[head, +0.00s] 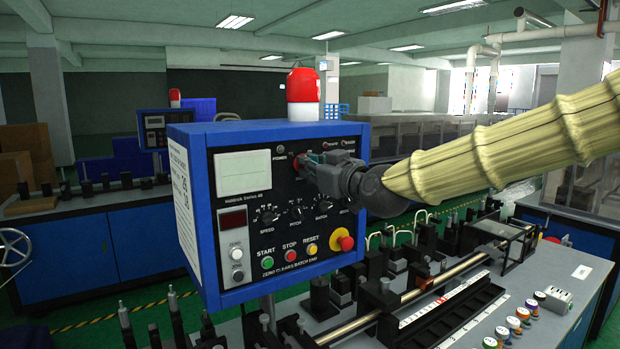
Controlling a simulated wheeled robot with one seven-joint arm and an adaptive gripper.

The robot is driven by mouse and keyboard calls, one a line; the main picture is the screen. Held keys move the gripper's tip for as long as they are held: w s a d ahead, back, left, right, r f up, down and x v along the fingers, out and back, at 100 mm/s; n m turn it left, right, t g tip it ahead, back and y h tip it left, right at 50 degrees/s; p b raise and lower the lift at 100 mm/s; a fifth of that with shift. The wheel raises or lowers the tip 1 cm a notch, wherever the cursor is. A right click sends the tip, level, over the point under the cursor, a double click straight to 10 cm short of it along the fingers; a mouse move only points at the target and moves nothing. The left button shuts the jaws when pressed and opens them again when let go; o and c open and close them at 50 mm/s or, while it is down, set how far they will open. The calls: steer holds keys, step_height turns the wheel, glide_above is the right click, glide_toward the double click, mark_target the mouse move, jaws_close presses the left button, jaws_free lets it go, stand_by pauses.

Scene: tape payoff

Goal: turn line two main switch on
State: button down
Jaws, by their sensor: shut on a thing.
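The blue control box (188,135) stands close in front of me, its black panel facing me, with a red beacon (303,88) on top. A red switch knob (298,162) sits high on the panel, below the "POWER" lettering. My gripper (306,165) reaches in from the right and is shut on this red knob, with its fingers at the panel face. The fingers hide most of the knob, so its turned position cannot be told. Which line number this box bears cannot be read.
Several dials, the start button (267,262), the stop button (290,256), the reset button (312,249) and a red emergency knob (346,243) sit lower on the panel. A machine bench with a rail (462,268) lies below right. A second blue box (154,125) stands behind left.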

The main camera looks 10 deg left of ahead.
steer(key=m+b, duration=0.5)
steer(key=m, duration=0.5)
steer(key=shift+r+m, duration=0.1)
steer(key=shift+m, duration=0.2)
steer(key=shift+m+b, duration=0.3)
steer(key=shift+b, duration=0.05)
steer(key=c, duration=1.5)
jaws_free()
steer(key=v, duration=1.2)
steer(key=shift+d, duration=0.1)
